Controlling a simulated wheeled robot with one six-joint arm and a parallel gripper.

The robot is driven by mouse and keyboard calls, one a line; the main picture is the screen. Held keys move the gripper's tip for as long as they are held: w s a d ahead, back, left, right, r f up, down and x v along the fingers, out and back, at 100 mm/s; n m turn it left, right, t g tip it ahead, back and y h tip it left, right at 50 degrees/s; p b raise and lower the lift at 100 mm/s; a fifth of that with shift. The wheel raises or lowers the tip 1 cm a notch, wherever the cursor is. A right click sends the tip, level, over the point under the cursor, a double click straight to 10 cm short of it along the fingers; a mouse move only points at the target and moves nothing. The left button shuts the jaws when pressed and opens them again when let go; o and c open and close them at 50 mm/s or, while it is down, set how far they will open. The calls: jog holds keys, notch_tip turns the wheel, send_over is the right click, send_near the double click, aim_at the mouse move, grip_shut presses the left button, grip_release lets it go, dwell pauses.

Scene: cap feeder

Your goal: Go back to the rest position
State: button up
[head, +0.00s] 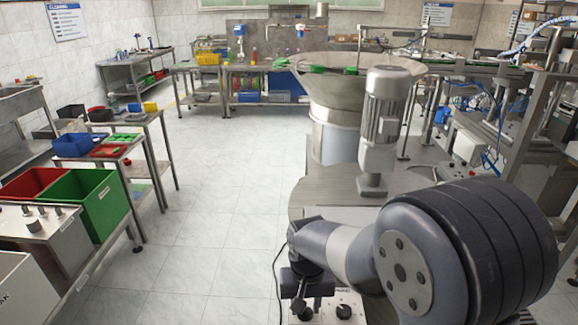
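My arm reaches in from the lower right of the head view, with its big dark joint close to the camera. Its wrist bends down at the left end, and my gripper (300,302) hangs there near a control box with knobs (343,311). The gripper is small, dark and partly covered by the wrist, so I cannot tell whether its fingers are apart or hold anything. The cap feeder bowl (318,88) stands behind my arm, with green caps (318,69) at its rim. A grey motor (384,120) stands upright in front of the bowl.
A red bin (28,184) and a green bin (98,203) stand on a bench at left. A small table behind holds a blue bin (75,145) and trays. A conveyor frame (535,110) stands at right. The tiled floor in the left middle is clear.

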jog(key=m, duration=1)
jog(key=shift+p, duration=0.4)
jog(key=shift+r, duration=1.1)
